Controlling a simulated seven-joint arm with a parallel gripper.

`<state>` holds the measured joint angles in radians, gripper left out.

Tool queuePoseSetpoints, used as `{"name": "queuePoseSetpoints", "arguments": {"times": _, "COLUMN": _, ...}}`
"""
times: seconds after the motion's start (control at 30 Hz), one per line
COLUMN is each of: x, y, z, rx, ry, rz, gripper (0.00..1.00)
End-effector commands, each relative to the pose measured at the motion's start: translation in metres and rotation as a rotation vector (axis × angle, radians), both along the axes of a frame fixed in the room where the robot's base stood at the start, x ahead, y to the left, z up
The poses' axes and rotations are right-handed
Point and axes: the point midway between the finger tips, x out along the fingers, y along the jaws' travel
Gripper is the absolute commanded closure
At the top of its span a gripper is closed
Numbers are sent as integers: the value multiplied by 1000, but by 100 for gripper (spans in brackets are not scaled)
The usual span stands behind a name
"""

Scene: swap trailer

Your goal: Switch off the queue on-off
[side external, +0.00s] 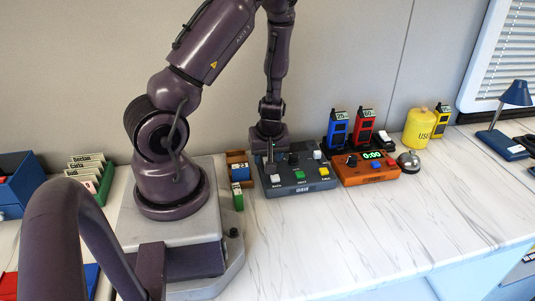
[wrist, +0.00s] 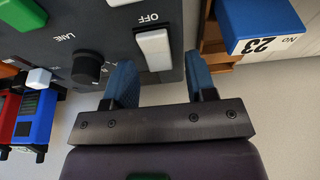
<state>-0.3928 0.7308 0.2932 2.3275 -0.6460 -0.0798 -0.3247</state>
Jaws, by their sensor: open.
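The dark grey control box (side external: 312,184) stands on the counter under my gripper. Which way the rocker is tipped is not clear. In the side view my gripper (side external: 270,163) points down at the box's back left corner and hides the rocker.
The box also carries a knob (wrist: 88,68) marked LANE, a green button (side external: 299,176), a yellow button (side external: 324,171) and a white button (side external: 273,179). A blue block numbered 23 (wrist: 262,22) is close beside. An orange timer box (side external: 367,174) and bell (side external: 409,161) stand right.

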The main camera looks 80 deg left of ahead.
Motion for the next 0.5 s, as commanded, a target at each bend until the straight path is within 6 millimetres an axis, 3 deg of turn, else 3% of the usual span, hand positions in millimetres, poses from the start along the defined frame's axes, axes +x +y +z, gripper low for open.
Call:
{"name": "queuePoseSetpoints", "arguments": {"times": 0.17, "x": 0, "y": -1, "z": 5, "rx": 3, "ry": 1, "rz": -3, "gripper": 49}}
{"name": "queuePoseSetpoints", "arguments": {"times": 0.5, "x": 1, "y": -14, "z": 46, "rx": 4, "ry": -1, "rz": -7, "gripper": 49}}
